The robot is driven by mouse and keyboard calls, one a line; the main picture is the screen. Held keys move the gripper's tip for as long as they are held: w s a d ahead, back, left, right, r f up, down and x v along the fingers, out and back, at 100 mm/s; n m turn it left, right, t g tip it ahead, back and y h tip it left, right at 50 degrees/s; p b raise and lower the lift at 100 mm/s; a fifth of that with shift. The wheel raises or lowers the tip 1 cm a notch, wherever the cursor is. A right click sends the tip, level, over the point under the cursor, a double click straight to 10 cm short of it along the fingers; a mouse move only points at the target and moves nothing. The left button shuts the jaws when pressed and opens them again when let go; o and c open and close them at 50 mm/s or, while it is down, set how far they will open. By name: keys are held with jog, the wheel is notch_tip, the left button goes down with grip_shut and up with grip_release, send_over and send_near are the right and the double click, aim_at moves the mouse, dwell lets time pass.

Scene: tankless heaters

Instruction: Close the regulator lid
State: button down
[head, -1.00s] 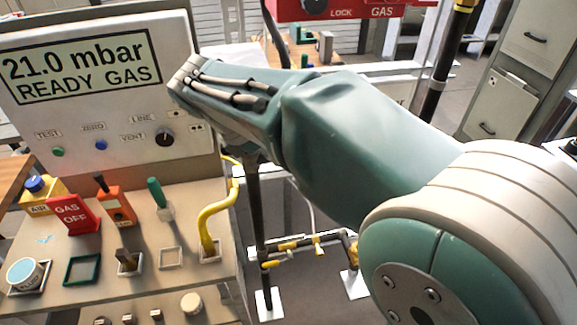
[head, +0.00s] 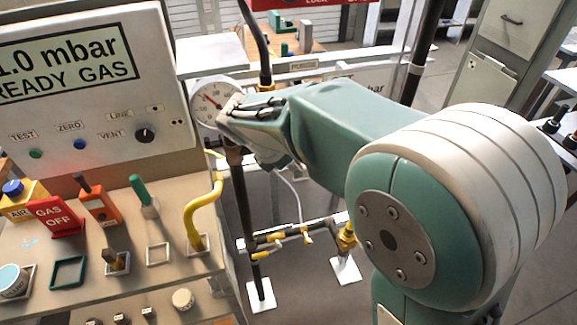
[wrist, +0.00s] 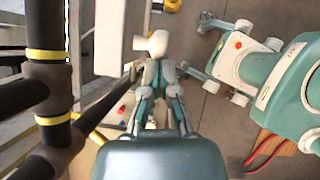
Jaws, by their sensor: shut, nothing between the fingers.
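My gripper (wrist: 157,45) shows in the wrist view with its teal and white fingers drawn together and empty. In the head view the hand end of my arm (head: 232,115) is in front of a round pressure gauge (head: 207,102), covering its right part. I cannot make out a regulator lid for certain in either view. In the wrist view a pale upright slab (wrist: 106,36) stands just left of the fingertips; I cannot tell whether it is the lid, or whether the fingers touch it.
A control panel (head: 90,125) with a display stands at the left above a bench with a red GAS OFF block (head: 56,217) and a yellow bent handle (head: 203,205). Dark pipes with yellow bands (wrist: 48,95) are close on the left in the wrist view. Open floor shows beyond.

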jog(key=w+d, duration=0.3)
jog(key=d, duration=0.7)
jog(key=shift+d, duration=0.35)
jog(key=shift+s+a+f+v, duration=0.5)
jog(key=shift+a+v, duration=0.15)
jog(key=shift+v, duration=6.05)
jog(key=s+d+f+m+t+y, duration=0.1)
jog(key=s+d+f+m+y, duration=0.1)
jog(key=s+m, duration=0.7)
jog(key=s+d+f+m+t+y, duration=0.1)
jog(key=s+d+f+m+y, duration=0.1)
jog(key=s+d+m, duration=0.4)
jog(key=s+m+y, duration=0.1)
jog(key=s+m, duration=0.3)
jog(key=m, duration=0.4)
jog(key=shift+s+d+t+y, duration=0.3)
jog(key=shift+t+y, duration=0.1)
